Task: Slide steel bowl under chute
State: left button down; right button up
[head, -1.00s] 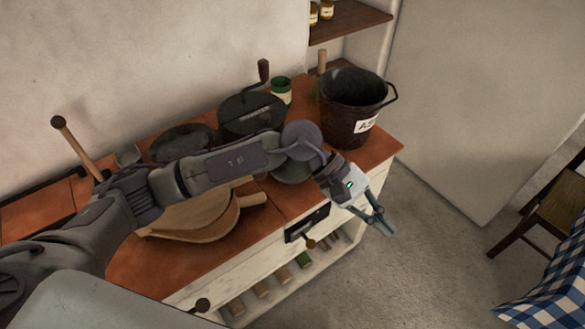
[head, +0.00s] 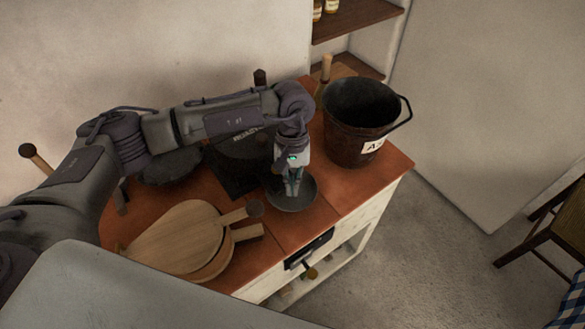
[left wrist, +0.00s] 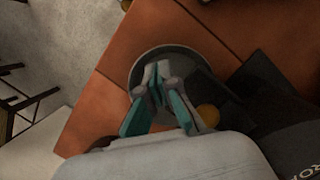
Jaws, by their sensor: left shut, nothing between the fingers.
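The steel bowl (head: 309,197) is a small dark grey dish on the red-brown counter, near its front edge. It also shows in the left wrist view (left wrist: 143,72). The dark roaster (head: 236,162) stands behind and left of the bowl, mostly hidden by my left arm. I cannot make out its chute clearly. My left gripper (head: 293,192) is shut and empty, pointing down over the bowl with its tips inside the bowl's outline. The fingertips also show in the left wrist view (left wrist: 157,72). I cannot tell whether they touch the bowl. My right gripper is not in view.
A dark bucket (head: 352,143) with a white label stands right of the bowl. Wooden boards (head: 177,237) lie to the left. A dark pan (head: 170,168) is behind them. The counter's front right corner is clear.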

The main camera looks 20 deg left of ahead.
aim_at(293, 199)
pick_arm(q)
jog(key=shift+p+x, duration=0.3)
jog(key=shift+x, duration=2.1)
jog(key=shift+w, duration=0.2)
jog(key=shift+s, duration=0.1)
jog(key=shift+s+d, duration=0.25)
jog(key=shift+s, duration=0.65)
jog(key=shift+s+d, duration=0.3)
jog(key=shift+s, duration=0.6)
